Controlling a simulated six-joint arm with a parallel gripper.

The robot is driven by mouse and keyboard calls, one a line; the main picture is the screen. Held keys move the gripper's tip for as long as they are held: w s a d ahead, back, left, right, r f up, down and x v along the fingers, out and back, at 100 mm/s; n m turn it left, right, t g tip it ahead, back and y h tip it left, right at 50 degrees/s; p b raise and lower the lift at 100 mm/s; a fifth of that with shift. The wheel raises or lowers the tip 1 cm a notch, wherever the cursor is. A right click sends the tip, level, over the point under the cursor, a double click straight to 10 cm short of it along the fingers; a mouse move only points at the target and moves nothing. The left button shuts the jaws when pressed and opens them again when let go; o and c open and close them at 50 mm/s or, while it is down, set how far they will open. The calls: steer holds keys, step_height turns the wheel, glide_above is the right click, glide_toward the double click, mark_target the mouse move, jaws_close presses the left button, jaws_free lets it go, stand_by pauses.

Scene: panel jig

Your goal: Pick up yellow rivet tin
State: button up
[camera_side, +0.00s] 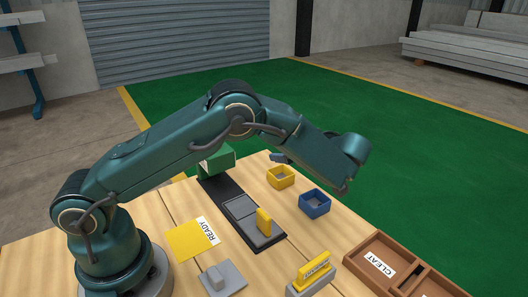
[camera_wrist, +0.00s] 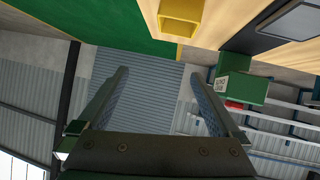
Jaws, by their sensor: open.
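The yellow rivet tin (camera_side: 280,177) is a small open-topped yellow box on the wooden table, left of a blue tin. In the wrist view the yellow tin (camera_wrist: 180,18) shows at the top edge, partly cut off, beyond and to one side of my fingers. My gripper (camera_wrist: 160,75) is open, with nothing between its two fingers. The fingers point toward the roller shutter rather than straight down at the table. In the side view my wrist hides most of the gripper.
A blue tin (camera_side: 314,203) stands close to the yellow one. A green box (camera_side: 217,160), a dark plate with a yellow-handled part (camera_side: 265,222), a yellow READY card (camera_side: 192,241) and a brown divided tray (camera_side: 376,258) labelled CLEAT are also on the table.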

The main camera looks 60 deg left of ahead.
steer(key=m, duration=0.1)
glide_toward(277, 173)
steer(key=shift+a+f, duration=0.2)
steer(key=shift+f, duration=0.05)
steer(key=shift+a+f, duration=0.1)
steer(key=shift+f, duration=0.15)
steer(key=shift+x, duration=2.3)
steer(key=shift+r, duration=0.15)
